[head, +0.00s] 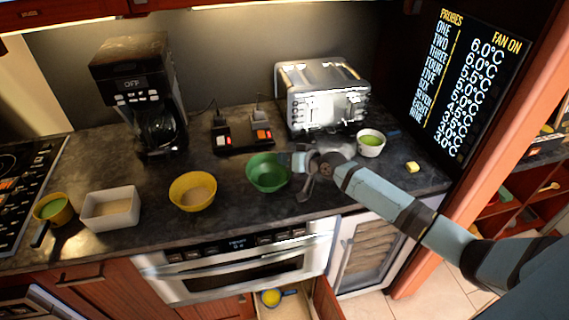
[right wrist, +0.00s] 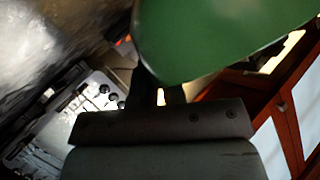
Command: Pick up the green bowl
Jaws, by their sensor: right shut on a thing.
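The green bowl (head: 268,172) is on or just above the dark counter, in front of the black device with orange lights. My right gripper (head: 293,161) reaches in from the right and is shut on the bowl's right rim. In the right wrist view the bowl (right wrist: 205,35) fills the top centre, with the fingers (right wrist: 160,98) at its edge. Whether the bowl touches the counter is hard to tell. My left gripper is not in view.
A yellow bowl (head: 193,191) stands left of the green one, and a white square dish (head: 110,208) further left. A white cup (head: 371,143) with green contents and a toaster (head: 322,95) are behind right. An open drawer (head: 288,306) holding a yellow item is below.

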